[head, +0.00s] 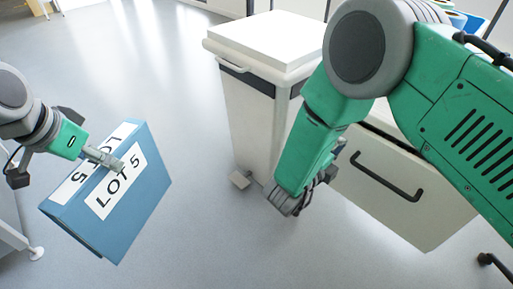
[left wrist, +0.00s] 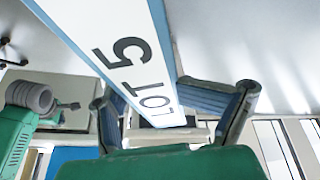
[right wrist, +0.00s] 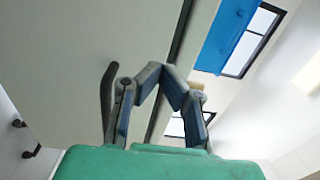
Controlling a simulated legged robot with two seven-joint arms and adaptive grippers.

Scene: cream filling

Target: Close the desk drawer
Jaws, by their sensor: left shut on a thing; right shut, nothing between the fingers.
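The desk drawer has a pale front (head: 430,225) with a black bar handle (head: 385,180), at the right of the head view. A dark gap shows along its top edge; my right arm hides much of the desk behind it, so how far it stands open is unclear. My right gripper (head: 288,203) is shut and empty, just left of the drawer front in the head view. In the right wrist view its closed fingers (right wrist: 163,75) are before a pale panel (right wrist: 70,50); contact is unclear. My left gripper (head: 118,162) is shut on a blue binder (head: 145,205) labelled LOT 5.
The grey floor (head: 170,75) between the binder and the bin is clear. A blue panel (right wrist: 228,35) shows in the right wrist view.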

